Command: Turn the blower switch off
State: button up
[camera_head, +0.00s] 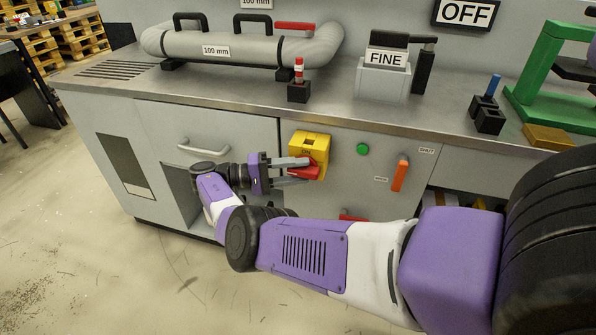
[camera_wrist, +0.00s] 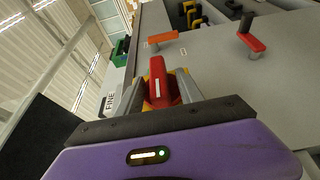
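The blower switch is a yellow box (camera_head: 318,142) with a red handle (camera_head: 311,172) on the front of the grey cabinet. The word ON shows on the box's upper part. My gripper (camera_head: 303,169) reaches the switch from the left, with one finger above the other in the head view. In the wrist view the red handle (camera_wrist: 158,80) lies between my two fingers (camera_wrist: 163,92). The fingers stand apart, with some yellow showing beside the handle. Whether either finger touches it is hard to tell. My arm and fingers hide part of the handle.
A green button (camera_head: 362,149) and an orange lever (camera_head: 400,173) are right of the switch. A drawer handle (camera_head: 203,147) is to the left. The countertop above holds a grey pipe (camera_head: 225,45) and a FINE box (camera_head: 384,78). An OFF sign (camera_head: 465,12) hangs behind.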

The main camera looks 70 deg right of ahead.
jog(key=shift+w, duration=0.1)
jog(key=b+v, duration=0.7)
jog(key=b, duration=0.4)
jog(key=shift+w+a, duration=0.2)
jog(key=shift+w, duration=0.1)
dwell(0.5)
